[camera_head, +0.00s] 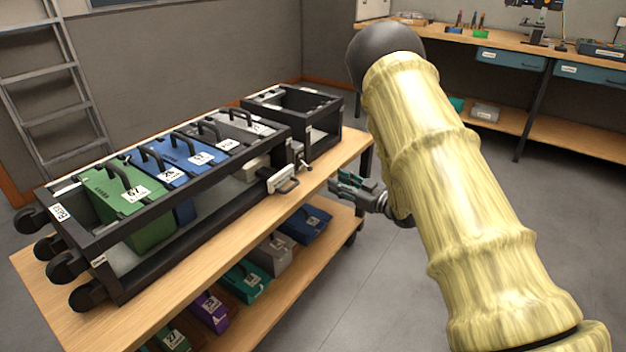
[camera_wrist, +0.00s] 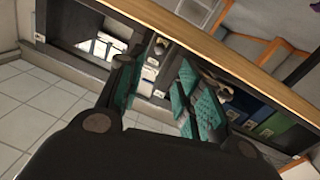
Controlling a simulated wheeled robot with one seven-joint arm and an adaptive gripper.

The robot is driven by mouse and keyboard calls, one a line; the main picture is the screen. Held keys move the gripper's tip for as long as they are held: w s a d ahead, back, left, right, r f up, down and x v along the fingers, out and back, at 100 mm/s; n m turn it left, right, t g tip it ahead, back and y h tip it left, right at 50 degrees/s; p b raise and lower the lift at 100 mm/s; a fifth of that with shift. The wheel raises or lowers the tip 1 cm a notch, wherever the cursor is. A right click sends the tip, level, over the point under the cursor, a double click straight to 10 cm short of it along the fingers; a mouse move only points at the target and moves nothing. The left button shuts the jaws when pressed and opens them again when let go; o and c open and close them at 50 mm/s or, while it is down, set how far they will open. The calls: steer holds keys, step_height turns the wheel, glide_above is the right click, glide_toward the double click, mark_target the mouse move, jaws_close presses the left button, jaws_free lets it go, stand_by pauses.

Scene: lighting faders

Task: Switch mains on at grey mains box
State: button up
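My gripper (camera_head: 346,184) is out past the front edge of the bench, right of the black rack, with teal finger pads. In the wrist view my gripper (camera_wrist: 157,70) has its two fingers well apart with nothing between them. A small pale grey box with a handle (camera_head: 283,180) sits on the rack's front rail, left of my gripper and apart from it. I cannot tell for sure whether this is the mains box. A small dark fitting with a knob (camera_head: 303,161) is just right of it. No switch position can be read.
The long black rack (camera_head: 75,240) holds green (camera_head: 128,222) and blue (camera_head: 158,168) modules with handles. A smaller black frame (camera_head: 325,145) stands behind it on the wooden bench (camera_head: 210,262). More modules lie on the lower shelf. Open floor (camera_head: 400,290) lies right of the bench.

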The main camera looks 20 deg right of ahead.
mark_target(311, 168)
steer(key=b+x, duration=0.1)
steer(key=x, duration=1)
steer(key=shift+r+b, duration=0.1)
steer(key=shift+b, duration=0.3)
jaws_close()
